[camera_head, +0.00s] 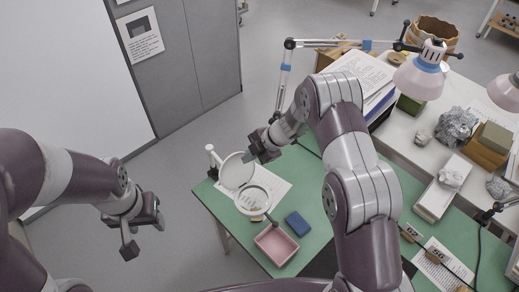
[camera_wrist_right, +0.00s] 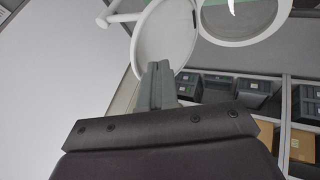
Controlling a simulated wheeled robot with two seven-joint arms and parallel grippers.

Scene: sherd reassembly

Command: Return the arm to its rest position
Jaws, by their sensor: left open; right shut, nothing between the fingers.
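My right gripper (camera_head: 250,156) is held out at the left end of the green table (camera_head: 222,215), in front of the raised right arm. Its fingers (camera_wrist_right: 158,84) are shut together with nothing between them in the wrist view. In the head view it appears beside the white round cover (camera_head: 236,170) of the magnifier lamp; whether they touch cannot be told. The magnifier's ring lens (camera_head: 253,199) is just below. My left gripper (camera_head: 141,236) is open and empty, over the floor to the left of the table.
A pink tray (camera_head: 265,250) and a blue block (camera_head: 298,223) lie on the green table. A pale lamp (camera_head: 419,78), papers and grey lumps stand at the right. The wrist view shows shelves with dark bins (camera_wrist_right: 219,83). Floor left of the table is clear.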

